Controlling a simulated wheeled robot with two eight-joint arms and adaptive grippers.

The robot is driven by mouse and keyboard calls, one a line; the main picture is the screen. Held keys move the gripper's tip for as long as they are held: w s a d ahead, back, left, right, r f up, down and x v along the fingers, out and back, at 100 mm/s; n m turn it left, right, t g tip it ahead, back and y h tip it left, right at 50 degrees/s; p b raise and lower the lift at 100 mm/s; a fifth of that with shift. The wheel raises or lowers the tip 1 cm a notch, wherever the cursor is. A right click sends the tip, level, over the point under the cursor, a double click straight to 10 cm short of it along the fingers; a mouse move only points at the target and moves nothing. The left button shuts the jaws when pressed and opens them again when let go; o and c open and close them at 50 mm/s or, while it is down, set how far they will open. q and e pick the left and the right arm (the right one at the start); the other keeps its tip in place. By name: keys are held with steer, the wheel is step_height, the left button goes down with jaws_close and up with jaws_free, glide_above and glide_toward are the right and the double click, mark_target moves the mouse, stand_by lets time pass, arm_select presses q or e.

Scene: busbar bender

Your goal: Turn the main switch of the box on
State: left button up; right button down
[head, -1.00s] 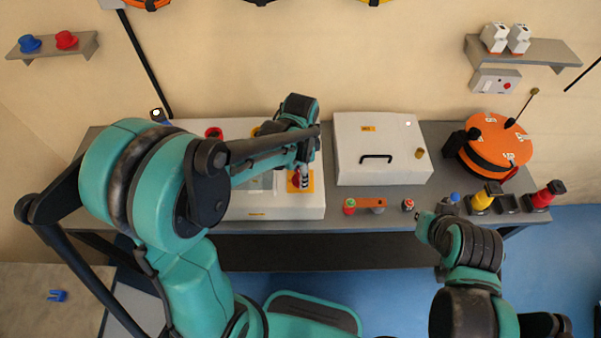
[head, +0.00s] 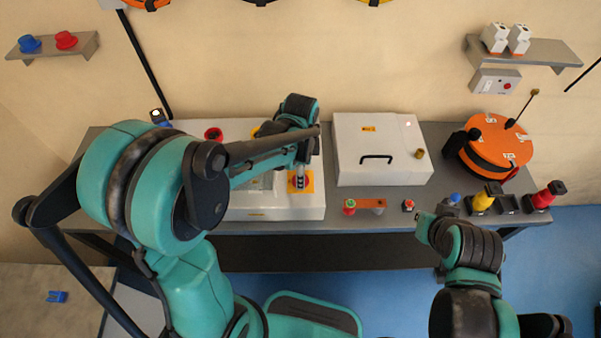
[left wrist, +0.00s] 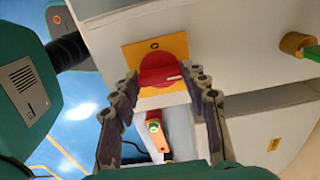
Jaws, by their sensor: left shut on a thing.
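The box (head: 270,213) is a low white case on the left half of the bench. Its main switch is a red knob (left wrist: 158,69) on a square yellow plate (left wrist: 130,55); the plate also shows in the head view (head: 311,186). My left gripper (left wrist: 163,80) is shut on the red knob, one finger at each side of it. In the head view my left gripper (head: 299,184) covers most of the knob, and my left arm hides part of the box. My right gripper (head: 424,226) is at the front edge of the bench, right of the box; its fingers are not clear.
A white case with a black handle (head: 376,158) stands right of the box. An orange reel (head: 492,140) and red and yellow parts stand further right. A copper-coloured bar (head: 370,203) lies near the front edge. A red button (head: 213,134) is at the box's back.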

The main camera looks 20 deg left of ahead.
arm_select(q)
steer(key=o, duration=1.2)
steer(key=shift+c, duration=0.2)
step_height(320, 180, up, 12)
steer(key=shift+s, duration=0.1)
steer(key=s+a+f+n+t+b, duration=0.2)
steer(key=s+f+n+t, duration=0.1)
steer(key=s+n, duration=0.2)
steer(key=s+a+f+n+t+b, duration=0.2)
steer(key=s+f+n+t+b, duration=0.1)
steer(key=n, duration=0.7)
steer(key=shift+s+a+f+t+b, duration=0.3)
steer(key=shift+s+f+t, duration=0.25)
steer(key=shift+s, duration=0.7)
